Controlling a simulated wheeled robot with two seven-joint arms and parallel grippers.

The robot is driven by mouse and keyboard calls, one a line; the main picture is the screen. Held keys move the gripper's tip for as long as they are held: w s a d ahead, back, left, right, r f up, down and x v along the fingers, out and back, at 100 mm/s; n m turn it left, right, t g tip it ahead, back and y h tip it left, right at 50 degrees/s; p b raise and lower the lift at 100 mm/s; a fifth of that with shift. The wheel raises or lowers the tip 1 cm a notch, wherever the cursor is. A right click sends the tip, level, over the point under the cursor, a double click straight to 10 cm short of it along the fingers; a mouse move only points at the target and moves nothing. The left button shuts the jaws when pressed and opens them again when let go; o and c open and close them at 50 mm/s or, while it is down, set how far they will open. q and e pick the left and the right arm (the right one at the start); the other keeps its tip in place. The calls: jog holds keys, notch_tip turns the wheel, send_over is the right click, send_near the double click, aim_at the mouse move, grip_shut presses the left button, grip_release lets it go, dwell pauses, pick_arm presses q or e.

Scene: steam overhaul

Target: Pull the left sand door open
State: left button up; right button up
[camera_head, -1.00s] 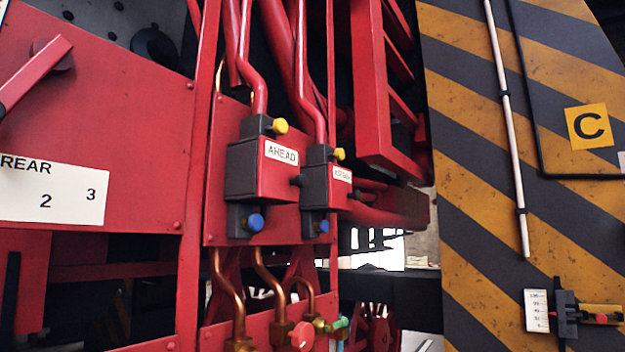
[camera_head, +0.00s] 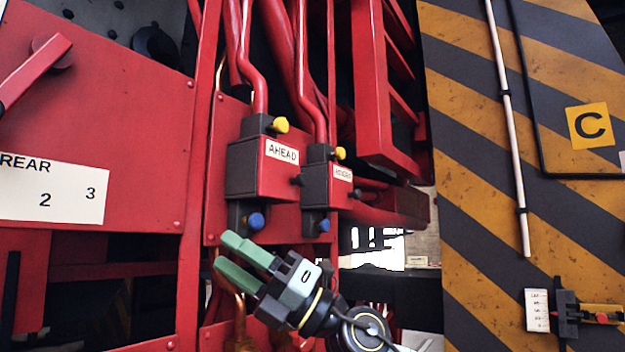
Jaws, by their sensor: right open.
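Two dark boxes with red fronts sit side by side on the red panel. The left one, labelled AHEAD (camera_head: 275,180), has a yellow knob (camera_head: 281,125) on top and a blue knob (camera_head: 256,221) below. The right box (camera_head: 341,190) has a smaller label, hard to read, with its own yellow and blue knobs. I cannot tell from the picture whether either is a sand door. My right gripper (camera_head: 228,257) is open and empty, its green fingers pointing left, just below the AHEAD box in the picture. It hides part of the copper pipes. My left gripper is not in view.
A red plate with a white REAR label (camera_head: 50,190) and a red lever (camera_head: 35,72) is at left. Red pipes run above the boxes.

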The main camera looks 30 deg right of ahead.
jog(key=s+d+r+n+g+h, duration=0.1)
jog(key=d+r+n+h, duration=0.25)
jog(key=r, duration=0.25)
jog(key=m+t+h, duration=0.2)
jog(key=t+h, duration=0.2)
jog(key=h, duration=0.6)
send_near(306, 179)
jog(key=p+x, duration=0.2)
jog(key=x, duration=0.6)
jog(key=shift+w+a+p, duration=0.1)
jog(key=shift+w+p, duration=0.05)
jog(key=shift+p, duration=0.2)
jog(key=shift+c, duration=0.5)
grip_shut()
